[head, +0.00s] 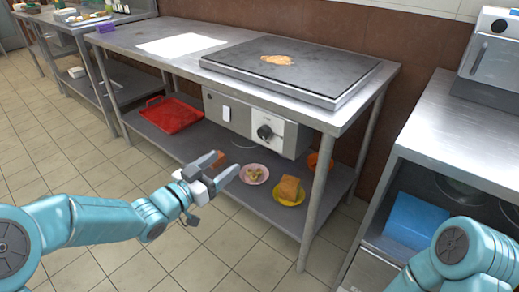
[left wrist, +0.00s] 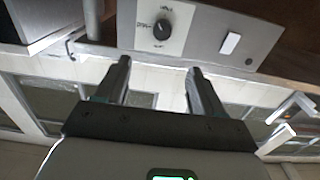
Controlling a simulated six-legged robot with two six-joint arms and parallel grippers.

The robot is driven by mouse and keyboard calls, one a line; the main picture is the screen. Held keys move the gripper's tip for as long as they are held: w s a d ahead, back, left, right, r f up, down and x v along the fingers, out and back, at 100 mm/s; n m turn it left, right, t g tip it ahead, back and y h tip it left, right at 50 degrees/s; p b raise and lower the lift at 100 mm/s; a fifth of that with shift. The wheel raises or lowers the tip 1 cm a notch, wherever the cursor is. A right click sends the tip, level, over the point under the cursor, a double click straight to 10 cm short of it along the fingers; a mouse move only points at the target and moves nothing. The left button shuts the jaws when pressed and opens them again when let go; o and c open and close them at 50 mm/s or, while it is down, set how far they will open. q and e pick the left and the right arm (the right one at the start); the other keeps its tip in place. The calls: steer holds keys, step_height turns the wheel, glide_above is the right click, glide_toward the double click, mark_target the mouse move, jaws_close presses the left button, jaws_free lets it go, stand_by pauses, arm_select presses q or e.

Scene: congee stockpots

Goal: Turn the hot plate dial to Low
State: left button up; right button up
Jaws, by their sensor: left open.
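The hot plate (head: 300,68) is a dark slab on a steel table, with a piece of food on top. Its control box hangs below the tabletop and carries a round black dial (head: 264,131) on a pale plate. The dial also shows in the left wrist view (left wrist: 162,29), with small labels around it that I cannot read; its setting is unclear. My left gripper (head: 225,164) is open and empty, in front of and below the dial, apart from it. In the left wrist view its fingers (left wrist: 159,66) point towards the dial. My right gripper is out of view.
A white switch (head: 226,113) sits left of the dial. The lower shelf holds a red tray (head: 172,115), a pink plate (head: 254,174) and a yellow plate with bread (head: 288,190). A steel counter (head: 465,140) stands at right. The tiled floor in front is clear.

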mark_target(262, 135)
arm_select(q)
steer(key=b+x, duration=0.2)
steer(key=x, duration=1.3)
steer(key=shift+w+d+f+b, duration=0.1)
steer(key=shift+w+f+b, duration=0.1)
steer(key=shift+w+b, duration=0.2)
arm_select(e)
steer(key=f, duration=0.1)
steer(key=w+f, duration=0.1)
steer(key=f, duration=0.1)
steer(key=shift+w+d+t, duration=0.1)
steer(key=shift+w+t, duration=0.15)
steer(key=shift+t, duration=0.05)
arm_select(q)
steer(key=c, duration=1.1)
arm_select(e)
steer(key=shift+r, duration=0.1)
